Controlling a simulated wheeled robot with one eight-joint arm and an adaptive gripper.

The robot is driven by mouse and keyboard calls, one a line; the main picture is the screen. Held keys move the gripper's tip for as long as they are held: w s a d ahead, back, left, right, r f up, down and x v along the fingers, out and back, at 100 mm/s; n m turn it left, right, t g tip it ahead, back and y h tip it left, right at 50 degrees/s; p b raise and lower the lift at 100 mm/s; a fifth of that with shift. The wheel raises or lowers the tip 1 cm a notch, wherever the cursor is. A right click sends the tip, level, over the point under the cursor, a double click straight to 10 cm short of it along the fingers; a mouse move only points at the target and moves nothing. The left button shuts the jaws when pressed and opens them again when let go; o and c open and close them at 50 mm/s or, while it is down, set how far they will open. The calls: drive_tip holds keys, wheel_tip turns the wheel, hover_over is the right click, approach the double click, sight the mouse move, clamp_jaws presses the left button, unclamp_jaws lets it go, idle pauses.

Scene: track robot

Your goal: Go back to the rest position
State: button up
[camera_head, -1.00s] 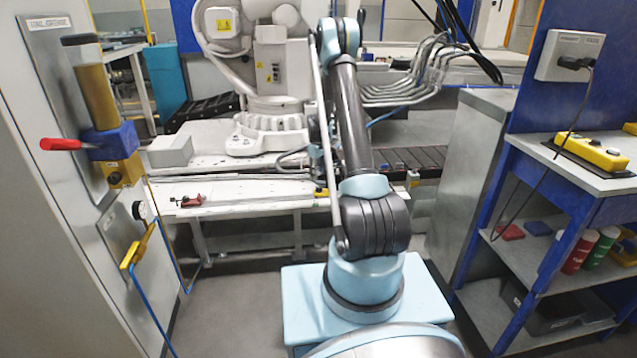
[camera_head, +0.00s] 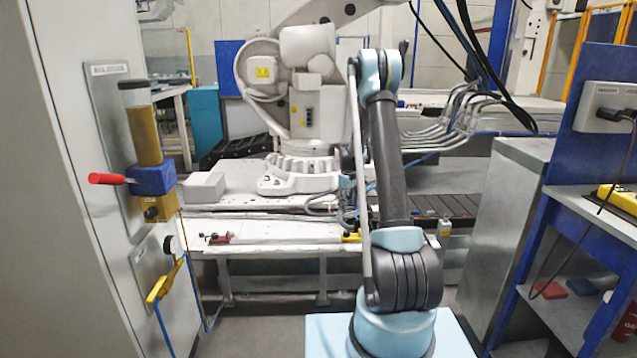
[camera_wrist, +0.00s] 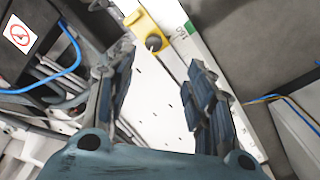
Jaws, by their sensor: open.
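My gripper (camera_wrist: 158,90) shows in the wrist view with its two blue-grey fingers spread apart and nothing between them. Beyond the fingers is a white surface with small dark holes. A yellow part with a dark round knob (camera_wrist: 153,43) lies past the fingertips, near the top centre; I cannot tell how far away it is. In the head view my arm stands folded upright in front of me, and my gripper is hidden from this view.
A grey cabinet with a red-handled valve (camera_head: 108,179) is at left. A white industrial robot (camera_head: 305,110) stands on the white workbench (camera_head: 275,231) ahead. A blue shelf unit (camera_head: 531,260) with a yellow control box (camera_head: 622,198) is at right. Some grey floor shows below the bench.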

drive_tip(key=s+r+m+t, duration=0.1)
drive_tip(key=s+r+m, duration=0.1)
drive_tip(key=s+r, duration=1)
drive_tip(key=s+r+m, duration=0.2)
drive_tip(key=s+r, duration=0.7)
drive_tip(key=s, duration=0.5)
drive_tip(key=s+f+m, duration=0.1)
drive_tip(key=s+f, duration=0.2)
drive_tip(key=s, duration=1.1)
drive_tip(key=s+f+m, duration=0.2)
drive_tip(key=s+f, duration=0.1)
drive_tip(key=s, duration=1.1)
drive_tip(key=shift+d+f+m+t, duration=0.25)
drive_tip(key=shift+d+m+t, duration=0.05)
drive_tip(key=shift+t, duration=0.1)
drive_tip(key=shift+w+f, duration=0.2)
drive_tip(key=shift+w, duration=0.25)
